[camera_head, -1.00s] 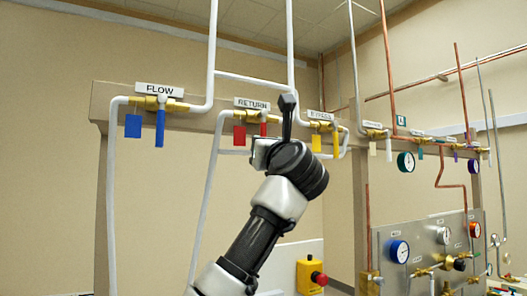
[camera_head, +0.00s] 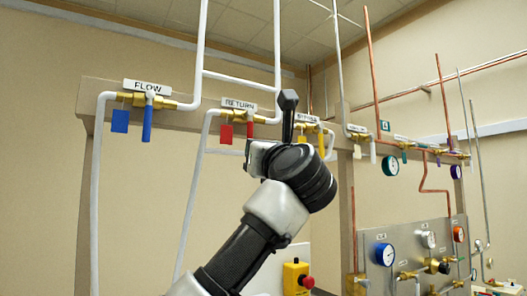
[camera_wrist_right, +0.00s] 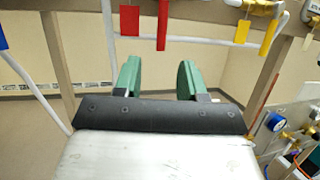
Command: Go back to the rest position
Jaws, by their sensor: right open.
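My right arm (camera_head: 262,225) rises from the bottom middle of the head view, its wrist in front of the pipe rail. My right gripper (camera_wrist_right: 160,78) shows in the right wrist view with two green fingers spread apart and nothing between them. In the head view its fingers are seen too edge-on to make out. The wrist overlaps the area just below the RETURN and BYPASS valves in the picture; I cannot tell the distance to them. My left gripper is not in view.
The rail (camera_head: 190,115) carries valves with a blue handle (camera_head: 147,124), a red handle (camera_head: 250,129) and yellow tags (camera_head: 302,140). A gauge panel (camera_head: 405,245) stands at the right. A yellow box with a red button (camera_head: 297,278) is low in the middle.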

